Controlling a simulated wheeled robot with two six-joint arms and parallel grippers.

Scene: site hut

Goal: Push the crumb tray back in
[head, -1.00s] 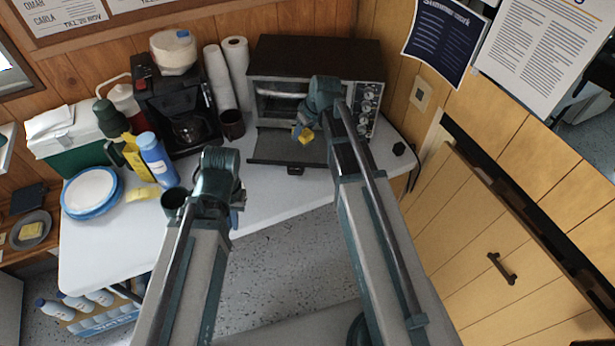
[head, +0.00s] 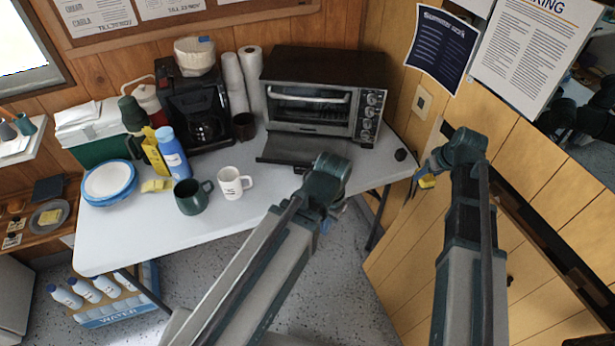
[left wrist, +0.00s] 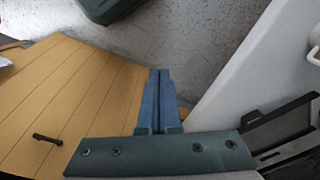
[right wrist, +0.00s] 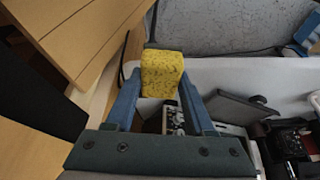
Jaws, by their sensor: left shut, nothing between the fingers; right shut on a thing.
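The black toaster oven (head: 318,125) stands at the back right of the white table. Its dark crumb tray (head: 283,150) sticks out from under the oven front; part is hidden behind my left arm. The tray also shows in the left wrist view (left wrist: 282,124) and in the right wrist view (right wrist: 238,106). My left gripper (head: 328,224) is shut and empty, off the table's front edge and in front of the tray, not touching it. My right gripper (head: 427,182) is shut on a yellow sponge (right wrist: 162,72), out to the right beside the wooden panelling.
A white mug (head: 232,184) and a dark green mug (head: 190,197) stand left of the tray. A coffee maker (head: 195,108), paper rolls, bottles and plates (head: 109,181) fill the table's left and back. A small black object (head: 400,155) lies at the right corner.

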